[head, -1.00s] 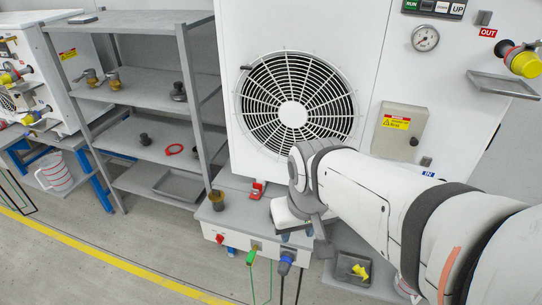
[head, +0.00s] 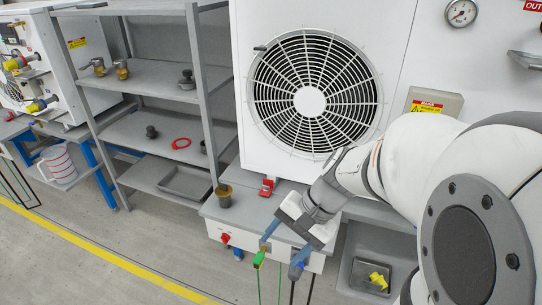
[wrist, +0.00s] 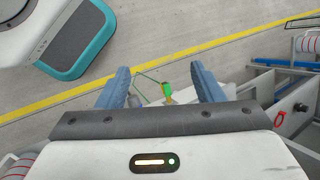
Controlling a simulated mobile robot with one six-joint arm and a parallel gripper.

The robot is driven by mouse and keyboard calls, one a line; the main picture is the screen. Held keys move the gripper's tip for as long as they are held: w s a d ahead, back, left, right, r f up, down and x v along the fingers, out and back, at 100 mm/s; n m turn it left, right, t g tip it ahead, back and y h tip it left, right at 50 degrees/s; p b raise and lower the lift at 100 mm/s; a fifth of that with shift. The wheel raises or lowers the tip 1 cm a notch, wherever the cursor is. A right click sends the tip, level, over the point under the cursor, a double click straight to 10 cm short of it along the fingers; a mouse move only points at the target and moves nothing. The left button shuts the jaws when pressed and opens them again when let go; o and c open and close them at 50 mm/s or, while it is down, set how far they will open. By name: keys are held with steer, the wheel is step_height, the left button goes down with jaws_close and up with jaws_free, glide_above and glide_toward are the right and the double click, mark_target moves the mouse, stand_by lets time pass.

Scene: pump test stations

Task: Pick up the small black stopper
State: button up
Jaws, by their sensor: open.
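A small black knobbed piece (head: 151,131), which looks like the stopper, stands on the middle shelf of the grey rack, left of a red ring (head: 181,143). A dark piece also shows beside a red ring at the right of the wrist view (wrist: 300,107). Another dark fitting (head: 187,79) stands on the shelf above, and one more is partly hidden behind the rack post. My gripper (head: 284,246) is open and empty, with its blue fingers over the front edge of the low bench, right of the rack. Its fingers also show in the wrist view (wrist: 160,68), apart.
The grey rack (head: 206,100) has upright posts at its front. A brass-coloured cup (head: 224,195) and a red part (head: 267,187) stand on the bench (head: 240,217). A tray holds a yellow piece (head: 378,280).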

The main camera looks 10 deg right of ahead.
steer(key=w+d+f+m+t+y+b, duration=0.3)
steer(key=w+f+m+t+b, duration=0.1)
steer(key=w+f+m+b, duration=0.25)
steer(key=w+d+f+m+t+y+b, duration=0.35)
steer(key=w+f+m+b, duration=0.2)
steer(key=f, duration=0.25)
steer(key=w+d+f+m+t+h+b, duration=0.1)
steer(key=d+f+m+t+h, duration=0.1)
steer(key=d, duration=0.3)
steer(key=w+d+f+m+t+h+b, duration=0.1)
steer(key=d+f+m+t+b, duration=0.1)
steer(key=d+m, duration=0.3)
steer(key=w+d+f+m+t+h+b, duration=0.2)
steer(key=d+f+m+t, duration=0.1)
steer(key=d+m+t, duration=0.1)
steer(key=shift+d+f+h, duration=0.15)
steer(key=shift+d+h, duration=0.2)
steer(key=shift+d, duration=0.15)
steer(key=shift+w+d+b, duration=0.1)
steer(key=shift+w+b, duration=0.2)
steer(key=b+x, duration=0.1)
steer(key=x, duration=0.2)
steer(key=b+x, duration=0.1)
steer(key=x, duration=0.3)
steer(key=shift+w+d, duration=0.15)
steer(key=shift+d, duration=0.05)
steer(key=c, duration=0.9)
